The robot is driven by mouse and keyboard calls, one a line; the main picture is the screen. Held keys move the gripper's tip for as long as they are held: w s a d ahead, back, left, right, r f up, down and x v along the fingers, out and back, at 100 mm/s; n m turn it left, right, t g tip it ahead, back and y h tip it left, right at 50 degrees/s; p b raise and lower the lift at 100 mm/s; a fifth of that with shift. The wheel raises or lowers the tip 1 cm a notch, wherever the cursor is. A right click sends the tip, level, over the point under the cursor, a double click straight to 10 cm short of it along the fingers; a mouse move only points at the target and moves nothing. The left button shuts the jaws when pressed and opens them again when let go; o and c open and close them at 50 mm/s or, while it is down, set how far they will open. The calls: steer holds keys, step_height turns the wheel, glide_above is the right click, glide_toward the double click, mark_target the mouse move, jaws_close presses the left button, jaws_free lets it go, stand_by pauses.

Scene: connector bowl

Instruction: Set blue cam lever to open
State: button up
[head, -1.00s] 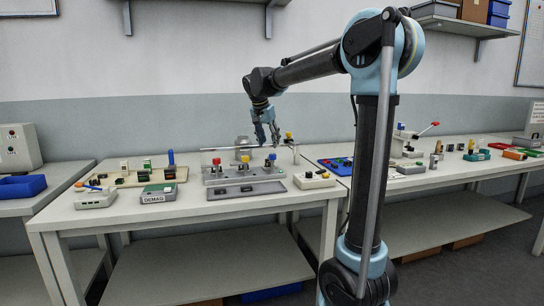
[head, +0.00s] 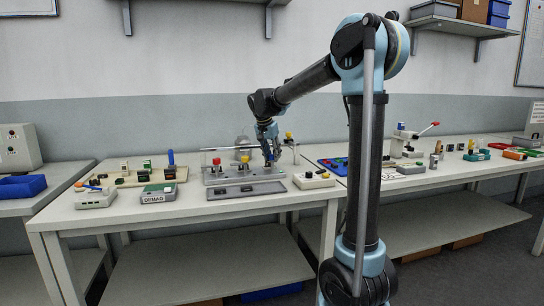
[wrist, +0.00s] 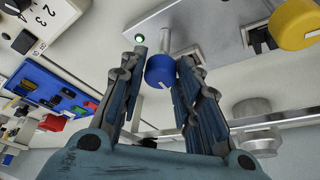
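The blue cam lever shows in the wrist view as a round blue knob (wrist: 160,72) with a white mark, on a metal stem from the grey panel (wrist: 205,22). My gripper (wrist: 162,60) is open, with one finger on each side of the knob. Narrow gaps seem to remain between the fingertips and the knob; contact is not clear. In the head view my gripper (head: 270,158) is down at the right end of the panel and largely covers the blue knob.
A yellow knob (wrist: 297,22) is beside the blue one, and a red knob (head: 217,161) is further left on the panel. A horizontal rail runs behind the panel.

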steer(key=c, duration=0.3)
steer(key=shift+c, duration=0.2)
steer(key=shift+n, duration=0.3)
steer(key=n, duration=0.1)
steer(key=n+y, duration=0.1)
steer(key=n, duration=0.1)
steer(key=shift+d+n+t+y, duration=0.15)
steer(key=shift+n+t+y, duration=0.15)
steer(key=n+y, duration=0.1)
steer(key=n, duration=0.3)
steer(key=shift+d+n+y, duration=0.15)
steer(key=shift+n+y, duration=0.15)
steer(key=shift+y, duration=0.1)
steer(key=n+y, duration=0.1)
steer(key=n, duration=0.3)
steer(key=shift+d+g, duration=0.1)
steer(key=shift+g, duration=0.3)
steer(key=shift+w+n+g+y, duration=0.1)
steer(key=shift+n+g+y, duration=0.3)
steer(key=shift+n, duration=0.85)
steer(key=shift+n+g+y, duration=0.3)
steer(key=shift+n+y, duration=0.1)
steer(key=shift+n, duration=0.85)
